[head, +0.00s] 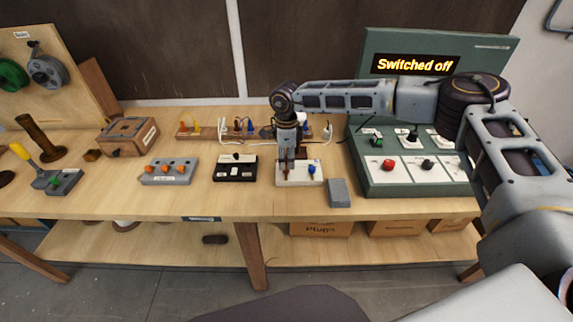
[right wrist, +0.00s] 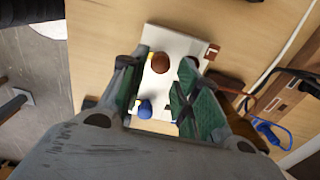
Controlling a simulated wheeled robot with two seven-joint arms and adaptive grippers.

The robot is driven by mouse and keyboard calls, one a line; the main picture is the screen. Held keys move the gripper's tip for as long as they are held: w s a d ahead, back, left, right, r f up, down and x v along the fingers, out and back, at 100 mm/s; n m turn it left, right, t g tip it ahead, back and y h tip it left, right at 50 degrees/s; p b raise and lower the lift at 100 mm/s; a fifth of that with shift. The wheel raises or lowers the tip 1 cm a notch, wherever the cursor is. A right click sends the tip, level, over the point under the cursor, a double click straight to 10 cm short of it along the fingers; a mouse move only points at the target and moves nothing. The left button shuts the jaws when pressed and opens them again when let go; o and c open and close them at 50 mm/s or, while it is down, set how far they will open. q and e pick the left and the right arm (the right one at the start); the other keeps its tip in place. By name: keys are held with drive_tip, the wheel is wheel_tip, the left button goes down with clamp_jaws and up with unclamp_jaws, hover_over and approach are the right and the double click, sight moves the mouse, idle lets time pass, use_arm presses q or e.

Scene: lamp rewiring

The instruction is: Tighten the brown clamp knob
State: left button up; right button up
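The brown clamp knob (right wrist: 160,63) stands on a white clamp block (right wrist: 185,42), with a blue knob (right wrist: 144,109) beside it. In the head view the block (head: 300,181) sits near the front of the bench, and its blue knob (head: 312,169) shows to the right of my gripper. My right gripper (head: 287,170) points down over the left part of the block and mostly covers the brown knob there. In the right wrist view its green-padded fingers (right wrist: 158,78) are apart, with the brown knob between and just beyond their tips. I cannot tell whether they touch it. My left gripper is out of view.
A grey block (head: 338,192) lies right of the clamp block, and a black switch unit (head: 236,168) lies left. A green panel (head: 420,178) reading "Switched off" stands at the right. A wooden strip with plugs and cables (head: 215,132) lies behind.

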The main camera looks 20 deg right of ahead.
sight(287, 168)
drive_tip(key=shift+f, duration=1.5)
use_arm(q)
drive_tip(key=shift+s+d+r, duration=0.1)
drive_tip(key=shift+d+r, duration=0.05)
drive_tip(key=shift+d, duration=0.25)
use_arm(e)
clamp_jaws()
